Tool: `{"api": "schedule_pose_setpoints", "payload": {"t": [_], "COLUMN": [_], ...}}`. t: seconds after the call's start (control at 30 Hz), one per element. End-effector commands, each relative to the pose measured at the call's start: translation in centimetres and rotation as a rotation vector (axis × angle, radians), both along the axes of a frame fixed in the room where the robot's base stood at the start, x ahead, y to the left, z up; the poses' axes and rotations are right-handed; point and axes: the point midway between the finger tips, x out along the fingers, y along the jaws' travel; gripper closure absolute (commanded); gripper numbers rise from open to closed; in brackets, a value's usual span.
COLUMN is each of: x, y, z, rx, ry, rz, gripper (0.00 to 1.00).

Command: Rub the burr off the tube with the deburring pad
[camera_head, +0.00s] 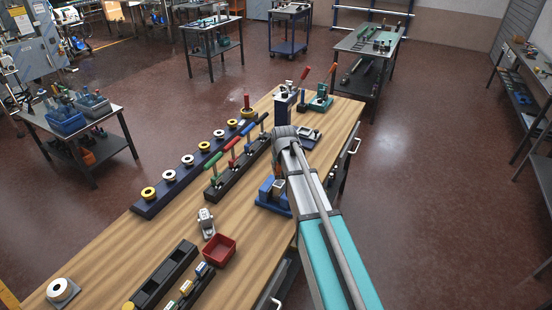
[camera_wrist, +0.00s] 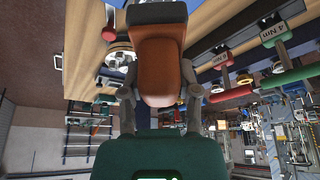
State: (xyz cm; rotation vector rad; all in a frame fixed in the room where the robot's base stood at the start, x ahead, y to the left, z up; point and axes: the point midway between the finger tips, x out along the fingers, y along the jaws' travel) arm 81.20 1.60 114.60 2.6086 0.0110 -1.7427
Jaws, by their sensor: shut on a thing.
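In the wrist view my gripper (camera_wrist: 159,94) is shut on an orange-brown block with a dark grey end, which looks like the deburring pad (camera_wrist: 158,62). One finger lies on each side of the block. The dark end points away from the palm. In the head view my arm covers the gripper and the held block. A blue fixture (camera_head: 267,196) stands on the bench just left of my arm, partly covered by it. I cannot make out the tube or its burr for certain in either view.
The wooden bench (camera_head: 188,240) carries a black rack of coloured-handled tools (camera_head: 214,188), a blue strip of rings (camera_head: 150,205), a red bin (camera_head: 219,249) and a dark tray (camera_head: 163,278). Lever presses (camera_head: 320,100) stand at the far end. Bare wood shows left of the red bin.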

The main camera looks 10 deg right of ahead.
Motion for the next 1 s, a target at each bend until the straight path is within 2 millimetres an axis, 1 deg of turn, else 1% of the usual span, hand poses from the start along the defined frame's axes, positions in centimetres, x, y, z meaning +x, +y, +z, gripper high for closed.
{"api": "schedule_pose_setpoints", "payload": {"t": [0.03,0.17,0.57,0.67,1.0], "x": [0.3,0.5,0.4,0.4,0.4], "y": [0.5,1.1,1.2,1.2,1.2], "z": [0.3,0.4,0.1,-0.5,-3.6], "rx": [-0.001,0.0,-0.001,-0.001,-0.001], "ry": [0.0,0.0,0.0,0.0,0.0], "rz": [0.022,0.054,0.057,0.057,0.057], "gripper": [0.96,0.96,0.96,0.96,0.96]}}
